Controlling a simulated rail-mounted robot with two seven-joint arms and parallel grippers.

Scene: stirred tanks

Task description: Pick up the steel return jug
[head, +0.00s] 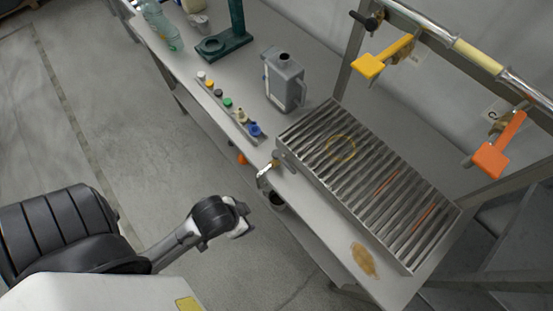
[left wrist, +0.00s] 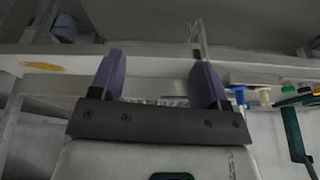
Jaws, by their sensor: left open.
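A grey can with a side handle and a dark open neck (head: 284,82) stands upright on the bench, behind the slatted grating. A small dark-mouthed vessel (head: 277,201) shows at the bench's front edge, below the tap. I cannot tell for sure which of the two is the steel return jug. My left gripper (head: 243,218) is in front of the bench edge, left of and apart from the small vessel. In the left wrist view its purple fingers (left wrist: 160,85) are spread with nothing between them, facing the bench edge. My right gripper is not in view.
A tap (head: 268,170) juts from the grating tray (head: 365,190). A rack of coloured caps (head: 227,103) and a green stand (head: 224,42) are on the bench. Yellow (head: 370,65) and orange (head: 492,157) handles hang at the right. The floor left of the bench is clear.

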